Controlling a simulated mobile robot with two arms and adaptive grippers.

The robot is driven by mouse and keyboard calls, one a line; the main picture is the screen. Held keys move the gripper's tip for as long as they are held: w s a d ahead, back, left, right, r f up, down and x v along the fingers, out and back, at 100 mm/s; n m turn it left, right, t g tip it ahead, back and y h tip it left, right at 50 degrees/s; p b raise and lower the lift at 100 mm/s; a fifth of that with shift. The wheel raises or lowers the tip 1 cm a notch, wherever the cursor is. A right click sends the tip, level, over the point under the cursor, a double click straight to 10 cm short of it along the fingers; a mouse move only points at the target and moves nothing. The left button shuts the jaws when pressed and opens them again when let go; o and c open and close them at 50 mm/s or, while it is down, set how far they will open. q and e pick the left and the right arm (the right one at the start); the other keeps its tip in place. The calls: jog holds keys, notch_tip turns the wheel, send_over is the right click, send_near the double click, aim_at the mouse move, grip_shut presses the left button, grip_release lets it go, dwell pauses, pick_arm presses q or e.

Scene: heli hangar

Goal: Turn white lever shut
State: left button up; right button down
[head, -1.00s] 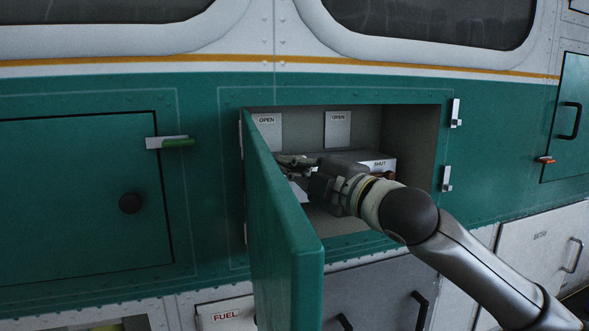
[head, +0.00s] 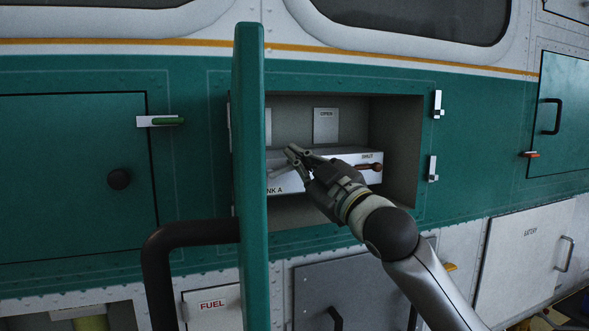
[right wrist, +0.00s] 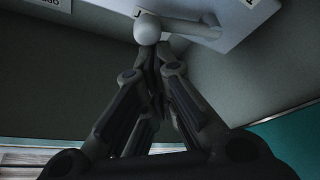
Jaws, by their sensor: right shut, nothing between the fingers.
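The white lever (right wrist: 195,30) shows in the right wrist view, with a round pale knob at its left end, against a white box. In the head view, the white box (head: 325,180) sits in the open compartment, with a SHUT label at its right. The lever is mostly hidden there behind my right gripper. My right gripper (head: 292,153) is shut and empty, in front of the box. In the right wrist view, its fingertips (right wrist: 150,48) are just below the knob; I cannot tell whether they touch. My left gripper is not in view.
The open green door (head: 252,180), seen almost edge-on, stands left of my right gripper and hides the compartment's left part. Its dark handle (head: 157,270) sticks out left. A brown-red lever (head: 370,167) is on the box's right. The compartment's right side is free.

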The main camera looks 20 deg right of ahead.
jog(key=m, duration=0.1)
jog(key=f+m+h+b, duration=0.1)
jog(key=m, duration=0.1)
jog(key=shift+d+t, duration=0.3)
jog(key=shift+t, duration=0.1)
jog(key=shift+m, duration=0.3)
